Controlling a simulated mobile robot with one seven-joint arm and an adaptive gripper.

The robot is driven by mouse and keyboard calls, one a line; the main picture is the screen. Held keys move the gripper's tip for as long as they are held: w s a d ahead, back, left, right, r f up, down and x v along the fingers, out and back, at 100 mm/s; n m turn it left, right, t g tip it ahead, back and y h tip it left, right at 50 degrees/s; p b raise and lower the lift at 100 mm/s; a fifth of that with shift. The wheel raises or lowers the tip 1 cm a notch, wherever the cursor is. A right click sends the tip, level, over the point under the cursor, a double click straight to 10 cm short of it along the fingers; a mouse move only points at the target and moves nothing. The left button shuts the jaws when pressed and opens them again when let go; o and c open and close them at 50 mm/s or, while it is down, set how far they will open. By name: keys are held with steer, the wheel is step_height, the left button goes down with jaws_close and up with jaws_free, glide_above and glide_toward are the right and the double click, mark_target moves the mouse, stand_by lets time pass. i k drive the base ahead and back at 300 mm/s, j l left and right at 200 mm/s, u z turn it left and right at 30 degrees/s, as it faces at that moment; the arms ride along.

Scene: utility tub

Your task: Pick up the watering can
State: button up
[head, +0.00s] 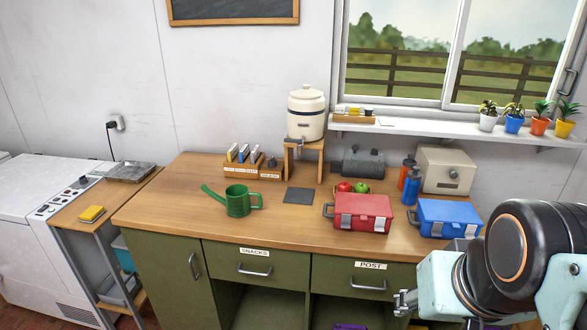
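A green watering can (238,202) stands upright on the wooden worktop (165,218), left of the middle. Its spout points to the left and its handle is on the right. My gripper (402,303) is low at the right, in front of the drawer fronts and below the worktop's edge, well apart from the can. It is small and partly hidden by my arm, so I cannot tell whether its fingers are open or shut.
A red box (361,226) and a blue box (448,219) stand on the right of the worktop. A dark mat (298,196) lies right of the can. An organizer (239,169) and a dispenser (306,114) stand behind. The front-left worktop is clear.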

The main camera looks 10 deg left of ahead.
mark_target(237, 201)
steer(key=i+j, duration=0.2)
steer(key=j, duration=0.2)
steer(key=i+j, duration=0.2)
steer(key=j, duration=0.25)
steer(key=i+j, duration=0.25)
steer(key=j, duration=0.15)
steer(key=i+j, duration=0.2)
steer(key=j, duration=0.2)
steer(key=i+j, duration=0.2)
steer(key=j, duration=0.25)
steer(key=k+l+u, duration=0.1)
steer(key=k+l, duration=0.25)
steer(key=l, duration=0.15)
steer(key=i+j, duration=0.3)
steer(key=j, duration=0.15)
steer(key=i+j+z, duration=0.1)
steer(key=i+j, duration=0.25)
steer(key=j, duration=0.1)
